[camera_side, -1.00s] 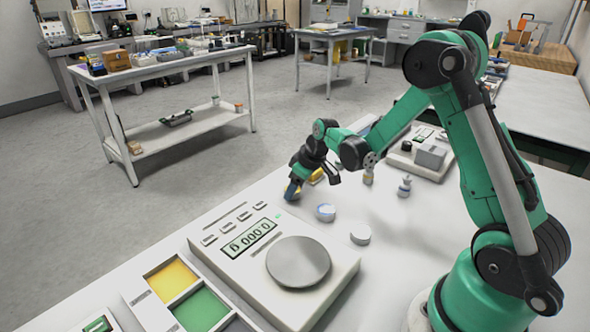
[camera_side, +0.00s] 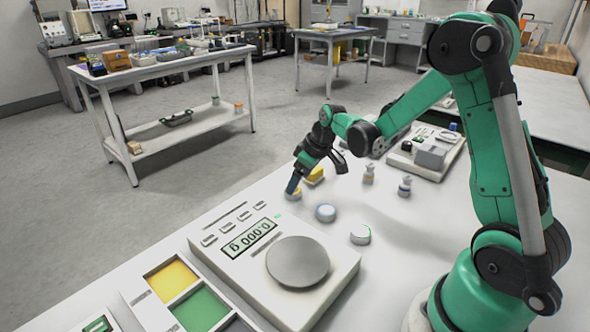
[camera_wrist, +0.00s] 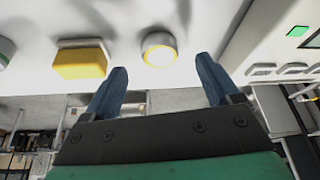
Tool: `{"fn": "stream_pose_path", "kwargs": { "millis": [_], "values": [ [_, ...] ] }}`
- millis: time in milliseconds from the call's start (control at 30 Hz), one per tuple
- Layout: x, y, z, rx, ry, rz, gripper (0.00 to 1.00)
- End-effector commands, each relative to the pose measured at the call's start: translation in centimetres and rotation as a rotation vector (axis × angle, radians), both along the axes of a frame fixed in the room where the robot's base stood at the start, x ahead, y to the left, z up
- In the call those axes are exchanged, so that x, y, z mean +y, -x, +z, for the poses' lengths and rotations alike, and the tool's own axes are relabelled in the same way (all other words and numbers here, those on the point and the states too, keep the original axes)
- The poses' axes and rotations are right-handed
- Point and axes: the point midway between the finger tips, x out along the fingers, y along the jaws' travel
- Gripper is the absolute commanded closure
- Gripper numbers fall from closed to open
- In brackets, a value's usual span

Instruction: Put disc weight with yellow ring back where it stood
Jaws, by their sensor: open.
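The disc weight with yellow ring (camera_side: 293,196) sits on the white table, beyond the scale's far right corner. In the wrist view the disc (camera_wrist: 159,48) shows a pale top inside a yellow ring, just past the fingertips and centred between them. My gripper (camera_side: 292,186) points down at the disc from close by, and its fingers partly hide it in the side view. In the wrist view my gripper (camera_wrist: 160,65) has its two blue fingers spread wide with nothing between them. I cannot tell the exact gap to the disc.
A yellow block (camera_side: 315,176) lies just behind the disc. The scale (camera_side: 340,272) has an empty pan and reads 0.000 g. Two small bottle-shaped weights (camera_side: 404,187) stand farther right.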

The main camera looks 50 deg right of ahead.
Motion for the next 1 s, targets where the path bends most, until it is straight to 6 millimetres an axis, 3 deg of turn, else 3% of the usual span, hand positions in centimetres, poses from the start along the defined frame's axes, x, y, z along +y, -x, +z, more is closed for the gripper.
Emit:
{"fn": "stream_pose_path", "kwargs": {
  "millis": [300, 633, 767, 1000],
  "values": [
    [-0.5, 2.2, 5.3, 0.0, -0.001, -0.002, 0.18],
    [-0.4, 3.4, 8.2, -0.001, 0.001, -0.003, 0.18],
    [1.7, 4.3, 9.3, -0.017, 0.012, -0.027, 0.18],
    [8.3, 8.2, 10.9, -0.113, 0.02, -0.121, 0.18]
  ]
}}
